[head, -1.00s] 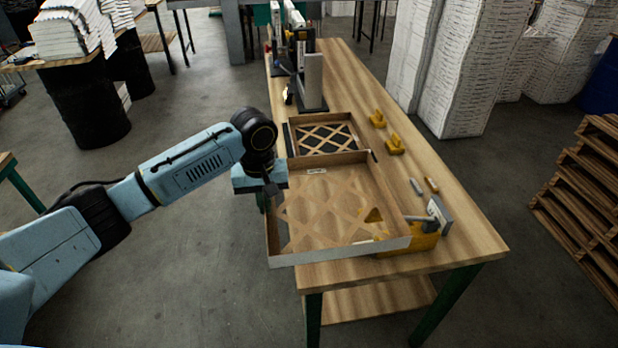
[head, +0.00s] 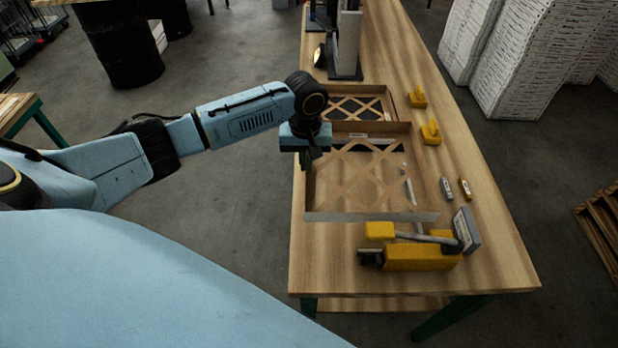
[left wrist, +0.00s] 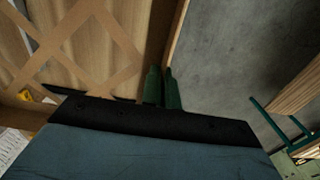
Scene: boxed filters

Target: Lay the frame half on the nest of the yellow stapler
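A shallow wooden frame half (head: 375,217) with a diagonal lattice sits over the near part of the bench, and its height above the bench is hard to tell. My left gripper (head: 307,158) is at its left wall. In the left wrist view, the green fingers (left wrist: 162,88) are closed around the thin wall of the frame half (left wrist: 157,45). The yellow stapler (head: 422,258) stands in front of the frame half near the bench's front edge, with a grey plate at its right end. I cannot make out its nest. My right gripper is not in view.
Another lattice frame (head: 391,105) with dark mesh lies behind. Two yellow blocks (head: 417,97) (head: 431,132) and two small tools (head: 446,188) (head: 465,188) lie along the right. A tall grey fixture (head: 347,45) stands at the back. The bench's front right corner is bare.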

